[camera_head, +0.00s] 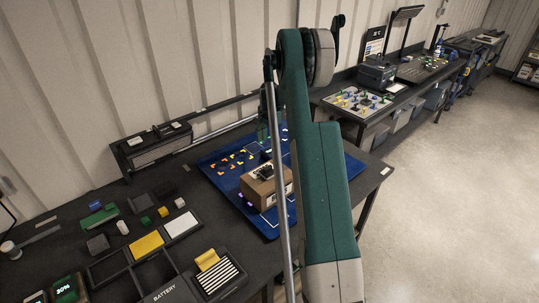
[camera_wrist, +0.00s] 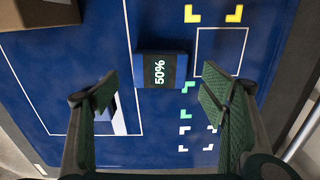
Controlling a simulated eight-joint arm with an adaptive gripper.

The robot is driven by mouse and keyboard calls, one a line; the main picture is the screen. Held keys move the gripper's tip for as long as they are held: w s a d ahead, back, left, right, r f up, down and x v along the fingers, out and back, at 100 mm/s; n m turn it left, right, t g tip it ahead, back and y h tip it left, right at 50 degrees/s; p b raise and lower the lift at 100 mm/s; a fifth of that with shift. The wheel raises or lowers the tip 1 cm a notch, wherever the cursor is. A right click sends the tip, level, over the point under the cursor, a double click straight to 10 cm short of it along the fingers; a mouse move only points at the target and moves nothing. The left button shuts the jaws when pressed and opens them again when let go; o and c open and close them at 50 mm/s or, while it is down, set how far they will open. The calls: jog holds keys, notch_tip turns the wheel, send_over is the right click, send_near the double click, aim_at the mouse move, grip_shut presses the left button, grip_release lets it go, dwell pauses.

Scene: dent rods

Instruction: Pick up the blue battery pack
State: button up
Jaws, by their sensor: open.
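In the wrist view the blue battery pack (camera_wrist: 147,66) lies on the blue mat (camera_wrist: 85,75), with a dark label reading 50% on its right part. My gripper (camera_wrist: 160,90) is open, with its green ribbed fingers wide apart and nothing between them. The pack appears just ahead of the fingertips, roughly centred between them; the height gap is hard to judge. In the head view my arm covers part of the mat (camera_head: 215,172), and I cannot pick out the pack there.
A cardboard box (camera_head: 265,191) stands on the mat with a dark thing on top; its corner shows in the wrist view (camera_wrist: 38,12). A pale block (camera_wrist: 105,108) sits partly behind the left finger. Trays and several small blocks fill the bench's left side, including a yellow block (camera_head: 146,244).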

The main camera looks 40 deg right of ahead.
aim_at(270, 151)
jog(key=shift+f, duration=2.6)
jog(key=shift+c, duration=0.2)
jog(key=c, duration=1.1)
